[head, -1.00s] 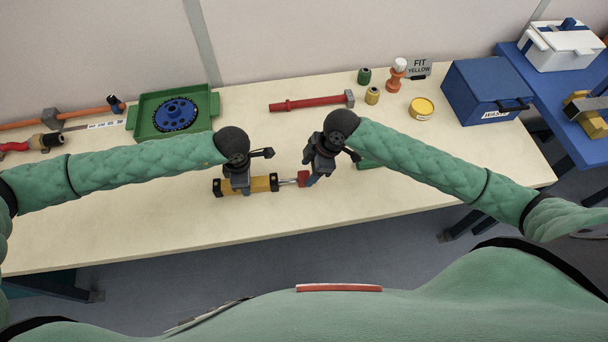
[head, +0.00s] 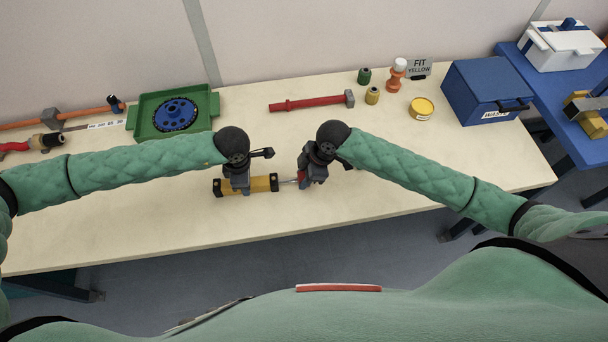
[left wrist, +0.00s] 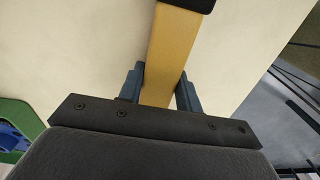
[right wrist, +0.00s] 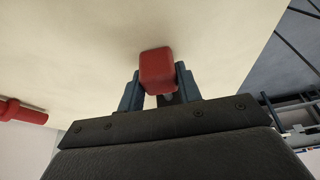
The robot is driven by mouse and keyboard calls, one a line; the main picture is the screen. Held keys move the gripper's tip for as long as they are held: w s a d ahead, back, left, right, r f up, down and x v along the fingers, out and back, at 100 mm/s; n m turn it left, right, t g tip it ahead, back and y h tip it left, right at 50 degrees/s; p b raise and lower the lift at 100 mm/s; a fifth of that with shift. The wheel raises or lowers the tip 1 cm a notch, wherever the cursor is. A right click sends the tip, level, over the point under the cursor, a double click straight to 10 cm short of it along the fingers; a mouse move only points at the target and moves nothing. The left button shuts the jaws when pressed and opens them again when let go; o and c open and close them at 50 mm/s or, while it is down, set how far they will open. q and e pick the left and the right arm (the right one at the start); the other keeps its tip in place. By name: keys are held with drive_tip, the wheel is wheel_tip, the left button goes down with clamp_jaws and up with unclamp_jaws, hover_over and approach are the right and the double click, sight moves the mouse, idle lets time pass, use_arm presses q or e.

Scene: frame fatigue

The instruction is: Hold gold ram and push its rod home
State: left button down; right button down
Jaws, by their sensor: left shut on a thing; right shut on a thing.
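The gold ram (head: 262,184) lies along the front of the table, with black end caps and a silver rod (head: 287,181) out of its right end. My left gripper (head: 238,190) is shut around its body. In the left wrist view the gold body (left wrist: 174,48) runs between the fingers (left wrist: 160,92). The rod ends in a red block (head: 301,178), partly hidden by my right gripper (head: 304,183). In the right wrist view the red block (right wrist: 158,68) sits between the fingers (right wrist: 158,92), which are shut on it. A short length of rod shows between ram and block.
A red bar (head: 308,103) lies behind my grippers. A green tray (head: 146,108) with a blue disc (head: 176,115) is at the back left. Small canisters, a yellow tin (head: 421,108) and a blue box (head: 485,90) are at the right. The table front is clear.

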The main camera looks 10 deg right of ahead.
drive_tip(key=shift+w+a, duration=0.15)
drive_tip(key=shift+a, duration=2.2)
drive_tip(key=c, duration=1)
unclamp_jaws()
drive_tip(key=shift+o, duration=0.2)
drive_tip(key=v, duration=1.2)
use_arm(q)
drive_tip(key=c, duration=0.9)
unclamp_jaws()
use_arm(e)
drive_tip(key=shift+w, duration=0.1)
